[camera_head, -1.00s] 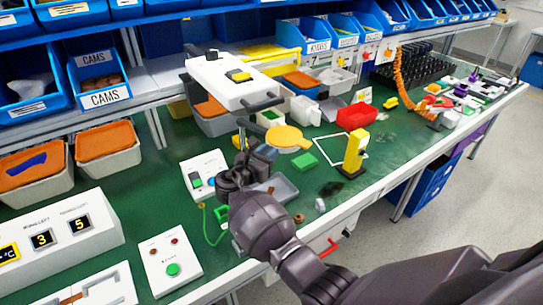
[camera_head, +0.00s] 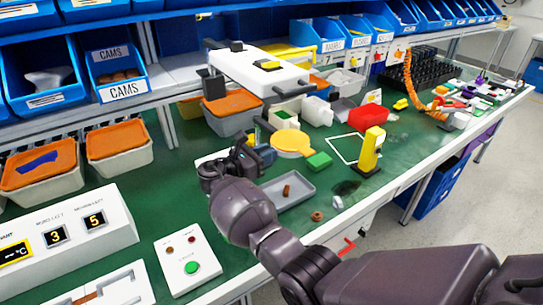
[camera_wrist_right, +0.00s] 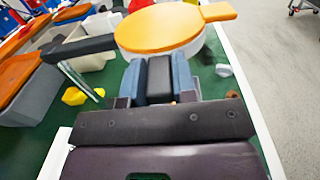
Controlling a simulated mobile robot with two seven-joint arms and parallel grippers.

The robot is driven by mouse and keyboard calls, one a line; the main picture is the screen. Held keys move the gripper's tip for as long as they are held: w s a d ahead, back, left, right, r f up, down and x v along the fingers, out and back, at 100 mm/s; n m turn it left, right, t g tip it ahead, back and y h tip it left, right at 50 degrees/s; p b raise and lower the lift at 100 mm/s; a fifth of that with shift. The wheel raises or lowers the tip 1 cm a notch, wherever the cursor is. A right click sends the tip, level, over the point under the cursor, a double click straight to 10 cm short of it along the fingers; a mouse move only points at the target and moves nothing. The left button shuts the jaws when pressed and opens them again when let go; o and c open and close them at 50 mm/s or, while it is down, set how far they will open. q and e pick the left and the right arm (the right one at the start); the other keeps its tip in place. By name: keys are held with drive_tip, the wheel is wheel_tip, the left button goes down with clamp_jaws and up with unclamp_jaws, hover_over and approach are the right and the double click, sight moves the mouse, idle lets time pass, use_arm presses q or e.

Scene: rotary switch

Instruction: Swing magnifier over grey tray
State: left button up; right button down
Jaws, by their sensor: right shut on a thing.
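The magnifier (camera_head: 291,143) is a round yellow-orange disc in a pale rim, raised above the green bench. It also shows large at the top of the right wrist view (camera_wrist_right: 160,28). My right gripper (camera_head: 260,153) is left of and nearer than the disc. In the wrist view its blue-grey fingers (camera_wrist_right: 158,80) are shut on a black part just below the disc, seemingly the magnifier's handle. The grey tray (camera_head: 301,196) lies on the bench nearer than the disc, with a small brown piece in it. The disc appears beyond the tray's far edge. My left gripper is not in view.
A white device (camera_head: 256,70) overhangs behind the magnifier. A white button box (camera_head: 191,258) is at the front left. A brown ring (camera_head: 317,216) lies near the tray.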

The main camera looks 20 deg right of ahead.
drive_tip(key=shift+w+a+m+g, duration=0.15)
drive_tip(key=shift+a+m+g, duration=0.15)
drive_tip(key=shift+a+g, duration=0.15)
drive_tip(key=shift+r, duration=0.1)
drive_tip(key=c, duration=0.9)
unclamp_jaws()
drive_tip(key=shift+a, duration=0.2)
drive_tip(key=shift+d, duration=0.1)
